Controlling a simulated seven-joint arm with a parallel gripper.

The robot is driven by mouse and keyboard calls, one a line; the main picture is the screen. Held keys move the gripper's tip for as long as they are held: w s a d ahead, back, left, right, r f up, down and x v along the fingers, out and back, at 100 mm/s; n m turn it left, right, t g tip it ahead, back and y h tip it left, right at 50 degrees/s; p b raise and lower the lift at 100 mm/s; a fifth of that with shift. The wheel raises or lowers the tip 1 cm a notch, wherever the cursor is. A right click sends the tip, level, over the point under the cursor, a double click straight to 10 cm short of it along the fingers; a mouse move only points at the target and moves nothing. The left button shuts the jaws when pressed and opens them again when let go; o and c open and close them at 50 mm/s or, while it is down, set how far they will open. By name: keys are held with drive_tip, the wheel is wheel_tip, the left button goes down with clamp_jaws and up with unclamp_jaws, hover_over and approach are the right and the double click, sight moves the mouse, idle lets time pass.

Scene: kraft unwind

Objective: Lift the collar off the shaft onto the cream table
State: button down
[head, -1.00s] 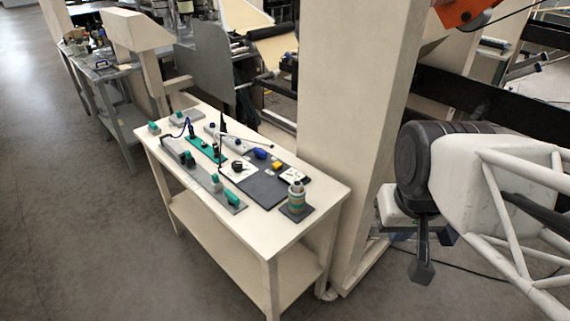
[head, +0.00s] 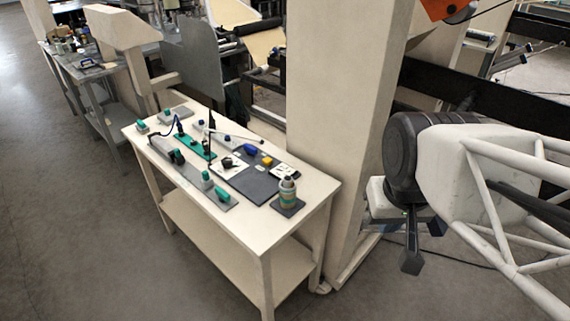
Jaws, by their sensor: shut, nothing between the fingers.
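The cream table (head: 240,229) stands left of my arm, with a lower shelf. My gripper (head: 411,264) hangs at the right, apart from the table and past the cream column. It is shut and empty, and part of it is hidden by my own wrist.
Dark mats, a grey plate (head: 180,177), a green strip (head: 196,146) and several small parts crowd the tabletop. Its front left strip is bare. A thick cream column (head: 335,120) rises behind the table's right end. Open grey floor lies to the left and in front.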

drive_tip(key=c, duration=1.8)
unclamp_jaws()
drive_tip(key=o, duration=1.5)
drive_tip(key=shift+o, duration=0.2)
